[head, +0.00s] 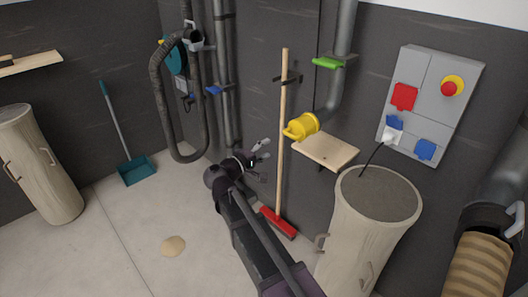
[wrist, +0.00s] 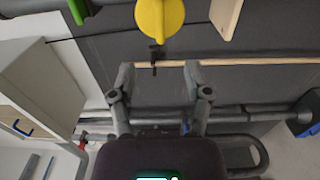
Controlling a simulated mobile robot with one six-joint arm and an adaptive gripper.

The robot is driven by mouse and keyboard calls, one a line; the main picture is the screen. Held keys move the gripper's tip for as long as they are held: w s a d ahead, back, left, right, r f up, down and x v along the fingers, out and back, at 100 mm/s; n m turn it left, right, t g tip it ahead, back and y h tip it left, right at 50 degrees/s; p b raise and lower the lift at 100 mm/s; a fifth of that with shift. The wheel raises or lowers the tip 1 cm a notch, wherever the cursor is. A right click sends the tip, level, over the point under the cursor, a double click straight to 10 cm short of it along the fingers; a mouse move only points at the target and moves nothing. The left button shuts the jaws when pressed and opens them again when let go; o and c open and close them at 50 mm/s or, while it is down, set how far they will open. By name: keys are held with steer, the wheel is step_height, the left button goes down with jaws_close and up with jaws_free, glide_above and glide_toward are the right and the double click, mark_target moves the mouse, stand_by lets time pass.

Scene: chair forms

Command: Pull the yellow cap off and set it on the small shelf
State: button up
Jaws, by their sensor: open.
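The yellow cap (head: 302,126) sits on the lower end of a grey pipe on the wall, with a handle loop at its left. It also shows at the top edge of the wrist view (wrist: 160,18), partly cut off. The small shelf (head: 326,151) is a bare wooden board on the wall, just right of and below the cap. Its edge shows in the wrist view (wrist: 226,14). My gripper (head: 264,158) is left of and below the cap, apart from it. In the wrist view my gripper (wrist: 158,72) is open with nothing between its fingers.
A red broom (head: 278,222) stands upright between my gripper and the shelf. Its handle crosses the wrist view (wrist: 255,62). A green gate lever (head: 328,63) is on the pipe above. A barrel (head: 362,235) stands below the shelf. A control box (head: 432,100) is at right.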

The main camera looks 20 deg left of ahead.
mark_target(289, 135)
stand_by(0.4)
steer(key=shift+x, duration=6.05)
jaws_close()
steer(key=shift+s+a, duration=0.1)
steer(key=shift+s, duration=0.1)
steer(key=shift+s+a, duration=0.2)
steer(key=shift+s, duration=0.25)
steer(key=shift+s+a, duration=0.1)
steer(key=shift+s, duration=0.2)
steer(key=shift+v, duration=1.1)
